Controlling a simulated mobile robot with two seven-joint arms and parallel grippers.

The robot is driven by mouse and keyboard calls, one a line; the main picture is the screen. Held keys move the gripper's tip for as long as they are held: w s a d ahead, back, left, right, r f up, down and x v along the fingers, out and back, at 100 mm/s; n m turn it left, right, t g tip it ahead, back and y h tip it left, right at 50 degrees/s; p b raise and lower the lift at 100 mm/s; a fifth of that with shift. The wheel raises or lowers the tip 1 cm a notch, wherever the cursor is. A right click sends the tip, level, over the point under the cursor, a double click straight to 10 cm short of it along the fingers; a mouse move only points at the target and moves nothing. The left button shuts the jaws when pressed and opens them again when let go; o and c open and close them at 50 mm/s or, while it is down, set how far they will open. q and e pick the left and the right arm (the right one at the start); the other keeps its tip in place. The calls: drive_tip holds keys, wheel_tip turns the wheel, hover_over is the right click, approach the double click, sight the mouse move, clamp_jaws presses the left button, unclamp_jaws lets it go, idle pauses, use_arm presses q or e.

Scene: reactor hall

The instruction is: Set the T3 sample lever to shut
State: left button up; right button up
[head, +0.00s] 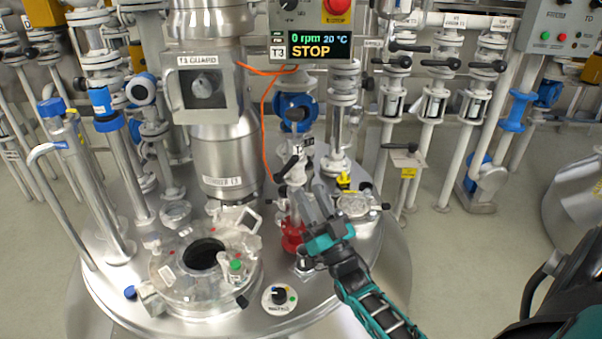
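A black lever handle (286,168) sits slantwise on a slim metal valve fitting in the middle of the T3 reactor lid; it looks like the sample lever, but its small tag is too small to read. My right gripper (309,190) reaches up from the lower right, its two grey fingers apart with nothing seen between them. The fingertips are just right of and below the handle, apparently not touching it. The fingers partly hide the fitting's lower part and the red part (291,236) at its foot. My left gripper is not in view.
The T3 display (311,46) reads 0 rpm, 20 °C, STOP. An orange cable (264,120) hangs left of the handle. An open manway (205,255), a black-knobbed dial (280,298) and upright pipes crowd the steel lid (120,285).

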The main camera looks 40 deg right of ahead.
drive_tip(key=shift+v, duration=1.7)
drive_tip(key=shift+c, duration=0.3)
